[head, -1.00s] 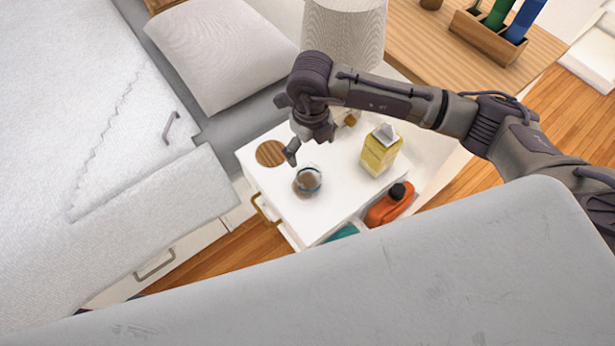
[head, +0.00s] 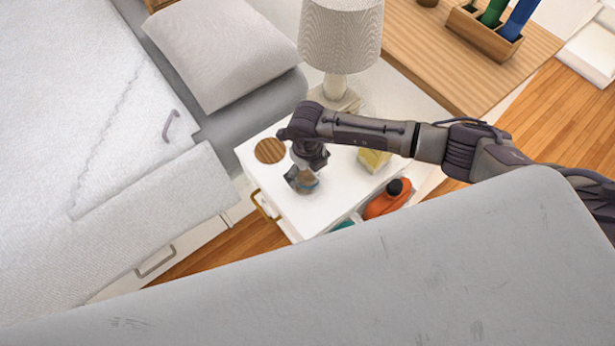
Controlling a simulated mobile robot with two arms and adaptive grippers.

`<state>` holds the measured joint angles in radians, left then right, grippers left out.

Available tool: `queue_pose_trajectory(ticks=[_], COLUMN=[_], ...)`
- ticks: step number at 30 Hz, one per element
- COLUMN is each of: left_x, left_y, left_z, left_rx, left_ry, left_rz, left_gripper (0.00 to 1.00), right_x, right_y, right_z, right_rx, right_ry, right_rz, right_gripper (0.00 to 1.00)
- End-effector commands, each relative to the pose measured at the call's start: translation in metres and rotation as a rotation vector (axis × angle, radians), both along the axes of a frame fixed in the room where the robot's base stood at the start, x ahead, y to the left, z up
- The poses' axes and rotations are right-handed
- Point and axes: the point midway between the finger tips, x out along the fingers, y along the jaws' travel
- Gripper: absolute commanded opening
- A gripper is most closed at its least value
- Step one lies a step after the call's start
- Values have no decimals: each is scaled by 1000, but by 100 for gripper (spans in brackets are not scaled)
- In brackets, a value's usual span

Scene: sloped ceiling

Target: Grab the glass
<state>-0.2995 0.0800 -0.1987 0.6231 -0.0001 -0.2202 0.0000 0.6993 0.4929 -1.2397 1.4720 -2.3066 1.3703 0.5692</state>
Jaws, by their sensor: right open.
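The glass (head: 308,184) stands on the white nightstand (head: 298,216), partly hidden by my right gripper. My right gripper (head: 299,180) is directly over and around the top of the glass, pointing down. Its fingers are open. Whether they touch the glass cannot be told from this angle. My left gripper is out of view.
A round wooden coaster (head: 270,150) lies left of the glass. A yellow carton (head: 374,161) stands to the right, partly behind my right arm. A lamp (head: 341,40) stands behind; the bed (head: 90,150) is left.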

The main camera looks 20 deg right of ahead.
Motion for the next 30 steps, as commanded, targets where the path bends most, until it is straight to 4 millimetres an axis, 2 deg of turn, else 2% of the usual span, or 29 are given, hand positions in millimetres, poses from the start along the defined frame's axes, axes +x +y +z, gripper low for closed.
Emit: queue_pose_trajectory(ticks=[4, 17, 25, 30], left_x=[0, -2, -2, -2], left_y=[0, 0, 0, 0], left_z=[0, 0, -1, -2], left_rx=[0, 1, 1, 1], left_ry=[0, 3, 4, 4], left_rz=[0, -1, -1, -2], left_gripper=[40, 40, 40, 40], right_x=[0, 0, 1, 1], right_y=[0, 0, 0, 0], right_z=[0, 0, 2, 13], right_rx=[0, 0, 0, 1], right_ry=[0, 0, -1, -3], right_rz=[0, 0, 0, 1], right_gripper=[96, 25, 24, 24])
